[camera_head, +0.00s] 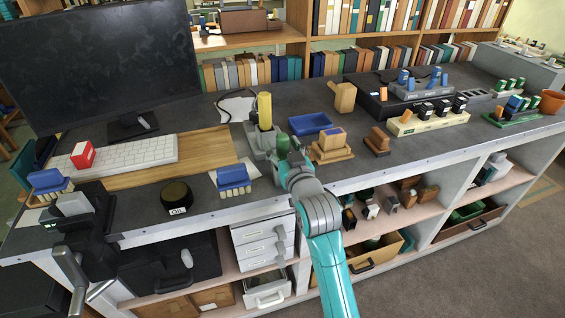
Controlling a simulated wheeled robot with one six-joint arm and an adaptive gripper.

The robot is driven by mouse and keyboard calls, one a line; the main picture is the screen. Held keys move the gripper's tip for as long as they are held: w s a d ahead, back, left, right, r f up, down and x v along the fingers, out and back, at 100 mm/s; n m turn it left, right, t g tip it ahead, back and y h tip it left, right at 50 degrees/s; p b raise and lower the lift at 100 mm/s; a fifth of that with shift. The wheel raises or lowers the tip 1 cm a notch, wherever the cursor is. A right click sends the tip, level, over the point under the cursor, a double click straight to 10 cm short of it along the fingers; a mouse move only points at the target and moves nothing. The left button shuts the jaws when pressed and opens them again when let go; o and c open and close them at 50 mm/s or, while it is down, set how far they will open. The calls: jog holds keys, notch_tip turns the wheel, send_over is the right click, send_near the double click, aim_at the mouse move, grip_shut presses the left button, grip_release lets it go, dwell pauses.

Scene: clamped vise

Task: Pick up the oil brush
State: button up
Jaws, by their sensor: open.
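A blue-topped brush with pale bristles (233,179) lies on a white sheet near the front edge of the bench. A similar blue-topped brush (49,183) sits at the far left, behind the vise (82,232). I cannot tell which is the oil brush. A round black tin (176,197) with a white label stands between them. My gripper (283,160) is open, seen small and partly hidden by my own wrist. It is over the front of the bench, right of the nearer brush and apart from it. A small green-topped item (283,145) shows beside its fingers.
A grey fixture with a yellow cylinder (264,110) stands just behind my gripper. A blue tray (310,124) and a wooden block stack (332,146) are to its right. A monitor (98,62) and keyboard (125,154) fill the back left. Bare bench lies around the tin.

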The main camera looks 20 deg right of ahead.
grip_shut()
notch_tip(320, 180, up, 10)
dwell(0.6)
